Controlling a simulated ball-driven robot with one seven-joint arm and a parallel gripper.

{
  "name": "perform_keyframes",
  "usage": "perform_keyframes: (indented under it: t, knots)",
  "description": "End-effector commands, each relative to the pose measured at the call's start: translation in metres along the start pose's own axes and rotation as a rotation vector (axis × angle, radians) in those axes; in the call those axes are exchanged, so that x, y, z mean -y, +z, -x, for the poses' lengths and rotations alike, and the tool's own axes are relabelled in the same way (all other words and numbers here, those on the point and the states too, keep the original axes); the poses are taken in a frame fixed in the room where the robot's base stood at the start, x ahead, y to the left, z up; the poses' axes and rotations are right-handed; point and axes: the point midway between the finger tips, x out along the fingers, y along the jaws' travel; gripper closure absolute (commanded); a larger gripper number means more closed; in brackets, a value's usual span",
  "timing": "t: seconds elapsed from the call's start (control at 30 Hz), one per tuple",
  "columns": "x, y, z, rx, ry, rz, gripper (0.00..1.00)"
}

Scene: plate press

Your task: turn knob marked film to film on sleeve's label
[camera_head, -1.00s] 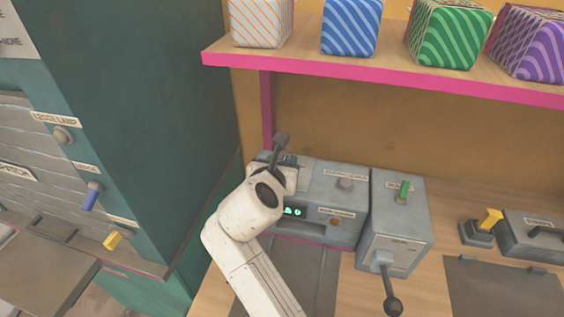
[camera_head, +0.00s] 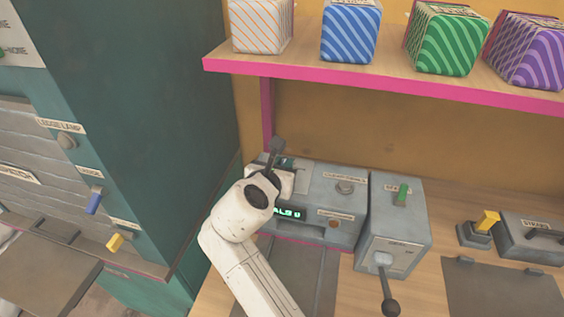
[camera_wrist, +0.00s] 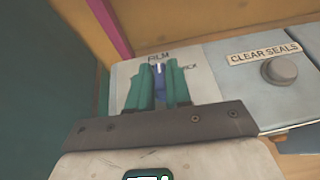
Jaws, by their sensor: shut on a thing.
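The film knob (camera_wrist: 159,85) is a small blue piece under the word FILM, on the grey panel in the wrist view. My gripper (camera_wrist: 160,86), with two teal fingers, is shut on it from both sides. A second word, ending in "CK", stands right of the fingers, and part of the labelling is hidden. In the head view my gripper (camera_head: 275,172) is over the left end of the grey machine (camera_head: 350,215), and my wrist covers the knob. A small display (camera_head: 290,212) glows green with a few characters. I cannot make out a sleeve or its label.
Right of the knob is the CLEAR SEALS button (camera_wrist: 279,71). A pink-edged shelf (camera_head: 400,90) with patterned boxes overhangs behind. A teal cabinet (camera_head: 140,130) is at the left.

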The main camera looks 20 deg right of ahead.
Motion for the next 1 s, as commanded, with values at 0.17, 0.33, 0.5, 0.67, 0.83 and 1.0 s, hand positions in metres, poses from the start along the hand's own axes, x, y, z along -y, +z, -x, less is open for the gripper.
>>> perform_keyframes:
  t: [0.17,0.33,0.5,0.67,0.83,1.0]
  knots:
    - [-0.0023,0.0054,0.0018,-0.001,-0.109,-0.04,1.0]
    - [-0.0045,0.0044,0.0005,0.0,-0.248,-0.098,1.0]
    - [-0.0065,0.0037,-0.001,0.002,-0.391,-0.16,1.0]
    - [-0.0081,0.0023,-0.002,0.002,-0.513,-0.21,1.0]
    - [-0.0091,0.0018,-0.0034,0.002,-0.619,-0.256,1.0]
    - [-0.0097,0.0019,-0.0038,0.003,-0.694,-0.287,1.0]
